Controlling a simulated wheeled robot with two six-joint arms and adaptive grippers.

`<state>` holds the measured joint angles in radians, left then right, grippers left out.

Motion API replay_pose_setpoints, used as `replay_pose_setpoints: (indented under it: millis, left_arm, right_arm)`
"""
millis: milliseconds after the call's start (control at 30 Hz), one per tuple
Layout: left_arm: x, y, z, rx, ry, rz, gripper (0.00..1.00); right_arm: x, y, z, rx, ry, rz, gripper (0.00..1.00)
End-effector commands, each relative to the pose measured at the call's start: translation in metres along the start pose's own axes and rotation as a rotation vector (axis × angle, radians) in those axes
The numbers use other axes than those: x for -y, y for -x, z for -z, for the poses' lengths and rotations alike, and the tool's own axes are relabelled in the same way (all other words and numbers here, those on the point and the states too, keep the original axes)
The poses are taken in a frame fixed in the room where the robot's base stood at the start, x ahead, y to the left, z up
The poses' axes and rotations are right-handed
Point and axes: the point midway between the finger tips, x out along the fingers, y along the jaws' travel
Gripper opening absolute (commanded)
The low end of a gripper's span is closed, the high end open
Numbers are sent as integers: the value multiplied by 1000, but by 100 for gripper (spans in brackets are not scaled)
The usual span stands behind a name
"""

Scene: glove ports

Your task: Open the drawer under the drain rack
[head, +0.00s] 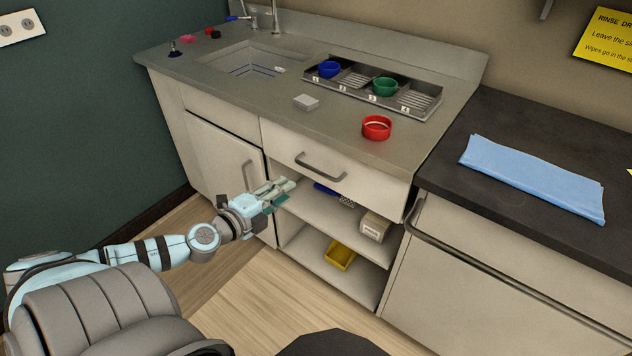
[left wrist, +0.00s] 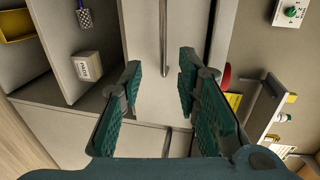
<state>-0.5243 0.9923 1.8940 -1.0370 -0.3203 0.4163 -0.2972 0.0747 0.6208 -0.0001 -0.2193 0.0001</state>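The drain rack (head: 372,88) is a metal tray set in the counter. Below it is a pale drawer front (head: 360,181) with a grey bar handle (head: 320,168); the drawer looks shut. My left gripper (head: 282,192) is left of and below the handle in the head view, in front of the open shelves. In the left wrist view my left gripper (left wrist: 160,70) is open with nothing between its green pads. There the handle (left wrist: 163,35) runs upright in the picture, beyond the fingertips and in line with the gap. My right gripper is not in view.
Open shelves under the drawer hold a yellow bin (head: 340,256) and a small labelled box (head: 375,226). A red ring-shaped cup (head: 376,127) and a white block (head: 306,102) stand on the counter. A dark bench with a blue cloth (head: 532,176) adjoins at right.

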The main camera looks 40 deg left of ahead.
Motion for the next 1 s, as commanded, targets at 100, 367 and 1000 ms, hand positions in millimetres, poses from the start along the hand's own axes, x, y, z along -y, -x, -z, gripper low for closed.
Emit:
replay_pose_setpoints:
  millis: [100,367,1000]
  left_arm:
    - [9,-16,-2,8,11,5,30]
    - [15,-81,3,-2,19,11,30]
    - [6,-138,2,-3,7,5,23]
  right_arm:
    - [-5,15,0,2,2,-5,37]
    - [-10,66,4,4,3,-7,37]
    - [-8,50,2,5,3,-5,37]
